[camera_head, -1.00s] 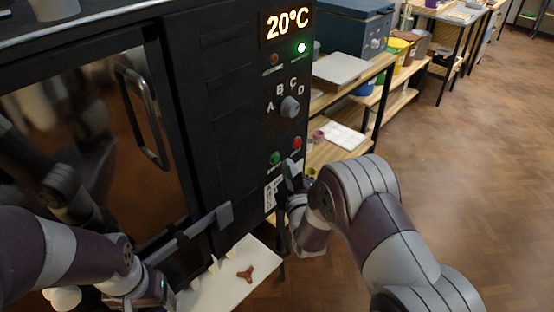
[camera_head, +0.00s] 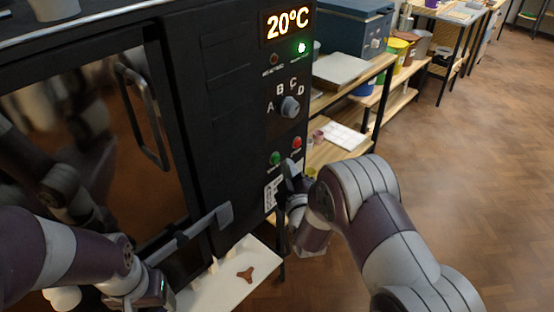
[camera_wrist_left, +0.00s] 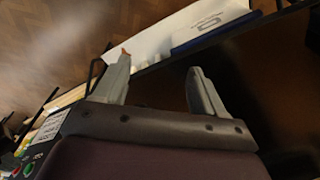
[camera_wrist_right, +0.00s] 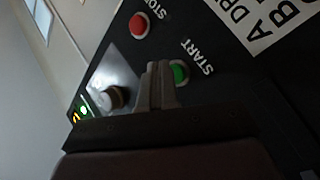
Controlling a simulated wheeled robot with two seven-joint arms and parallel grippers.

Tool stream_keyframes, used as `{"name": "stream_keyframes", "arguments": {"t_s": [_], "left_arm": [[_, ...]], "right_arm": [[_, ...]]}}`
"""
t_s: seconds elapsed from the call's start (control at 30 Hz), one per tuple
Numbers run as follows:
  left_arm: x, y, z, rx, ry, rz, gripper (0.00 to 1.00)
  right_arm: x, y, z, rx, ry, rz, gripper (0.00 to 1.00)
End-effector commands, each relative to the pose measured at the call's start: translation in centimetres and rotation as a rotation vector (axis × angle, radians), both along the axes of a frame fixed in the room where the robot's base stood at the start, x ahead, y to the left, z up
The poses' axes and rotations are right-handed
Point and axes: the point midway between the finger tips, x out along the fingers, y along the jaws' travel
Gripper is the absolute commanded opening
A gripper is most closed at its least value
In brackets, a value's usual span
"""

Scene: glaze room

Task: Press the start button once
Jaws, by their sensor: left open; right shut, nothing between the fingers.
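The green start button (camera_head: 276,158) is on the lower part of the kiln's black control panel, left of and below the red stop button (camera_head: 297,142). In the right wrist view, the start button (camera_wrist_right: 181,72), labelled START, is partly covered by my right gripper (camera_wrist_right: 160,68). Its fingers are shut with nothing between them, and their tips are at the button's left edge. I cannot tell whether they touch it. My left gripper (camera_wrist_left: 160,70) is open and empty, low in front of the kiln, near a white board (camera_wrist_left: 185,35).
The panel has a lit 20°C display (camera_head: 287,23), a lit green lamp (camera_head: 301,48) and a selector knob (camera_head: 290,106). The kiln door handle (camera_head: 145,115) is to the left. Shelves (camera_head: 340,150) stand right of the kiln. The floor at right is clear.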

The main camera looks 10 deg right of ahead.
Motion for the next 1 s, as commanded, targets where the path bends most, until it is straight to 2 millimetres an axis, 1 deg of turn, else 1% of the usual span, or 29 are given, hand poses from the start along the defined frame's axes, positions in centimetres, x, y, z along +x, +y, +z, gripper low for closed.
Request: {"name": "stream_keyframes", "arguments": {"t_s": [0.17, 0.4, 1.0], "left_arm": [[-0.01, 0.00, -0.03, 0.000, 0.000, 0.000, 0.70], [0.00, 0.00, -0.47, 0.000, 0.000, 0.000, 0.70], [0.00, 0.00, -0.55, 0.000, 0.000, 0.000, 0.70]], "right_arm": [[0.02, 0.02, -0.01, 0.000, 0.000, 0.000, 0.00], [0.57, 0.46, -0.10, 0.000, 0.000, 0.000, 0.00], [0.88, 0.70, 0.01, 0.000, -0.001, 0.001, 0.00]]}}
